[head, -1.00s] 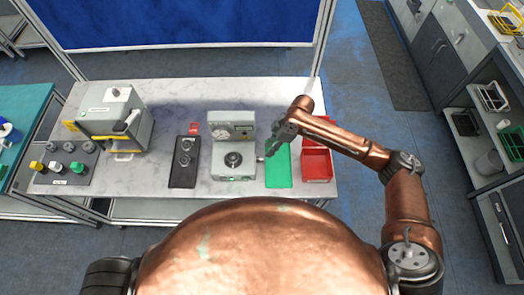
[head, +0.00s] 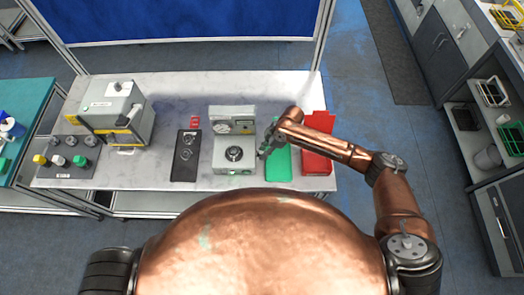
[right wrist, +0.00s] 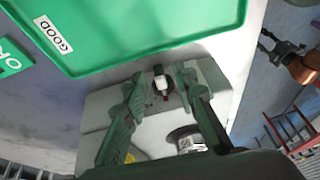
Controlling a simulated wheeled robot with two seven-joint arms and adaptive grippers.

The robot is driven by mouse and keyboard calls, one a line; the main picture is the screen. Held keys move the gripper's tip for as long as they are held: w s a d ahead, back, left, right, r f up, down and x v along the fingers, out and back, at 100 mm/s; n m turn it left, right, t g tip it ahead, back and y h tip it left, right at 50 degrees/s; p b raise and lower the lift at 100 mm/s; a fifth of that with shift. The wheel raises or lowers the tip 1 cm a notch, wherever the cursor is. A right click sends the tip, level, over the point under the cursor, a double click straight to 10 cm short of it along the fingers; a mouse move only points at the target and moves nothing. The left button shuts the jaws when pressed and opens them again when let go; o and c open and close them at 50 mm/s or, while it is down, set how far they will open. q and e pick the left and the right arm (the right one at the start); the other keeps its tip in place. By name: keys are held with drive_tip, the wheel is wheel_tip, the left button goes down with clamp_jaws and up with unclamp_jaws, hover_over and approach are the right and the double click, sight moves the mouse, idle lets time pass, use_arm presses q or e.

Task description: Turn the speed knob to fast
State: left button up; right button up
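A grey tester (head: 234,168) with a round gauge and a black dial on top stands mid-table. In the right wrist view its grey side wall (right wrist: 209,82) carries a small white and black knob or lever with a red mark (right wrist: 161,84); I cannot read a speed setting on it. My right gripper (head: 263,155) is at the tester's right side. In the right wrist view its two green-grey fingers (right wrist: 162,88) are open, one on either side of this small knob, with gaps showing. My left gripper is out of view.
A green tray (head: 278,170) labelled GOOD lies right of the tester, with red trays (head: 318,160) beyond it, partly behind my arm. A black plate (head: 185,163) lies to the left. A grey machine (head: 117,115) and a panel of coloured knobs (head: 66,160) are further left.

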clamp_jaws()
drive_tip(key=shift+a, duration=0.2)
drive_tip(key=shift+d, duration=0.1)
drive_tip(key=shift+w+d, duration=0.1)
drive_tip(key=shift+g+b, duration=0.3)
drive_tip(key=shift+b, duration=0.05)
drive_tip(key=shift+w+f+g+b, duration=0.1)
drive_tip(key=shift+w+g+b, duration=0.1)
drive_tip(key=shift+g+b, duration=0.35)
drive_tip(key=g+b, duration=0.1)
drive_tip(key=b, duration=0.3)
drive_tip(key=m+g+b, duration=0.1)
drive_tip(key=g+b, duration=0.1)
drive_tip(key=b, duration=0.2)
drive_tip(key=w+f+g+b, duration=0.1)
drive_tip(key=g+b, duration=0.1)
drive_tip(key=b, duration=0.2)
drive_tip(key=shift+m+g+b, duration=0.25)
drive_tip(key=shift+m+b, duration=0.05)
drive_tip(key=shift+b, duration=0.1)
drive_tip(key=shift+g+b, duration=0.4)
drive_tip(key=shift+b, duration=0.65)
drive_tip(key=shift+d, duration=0.1)
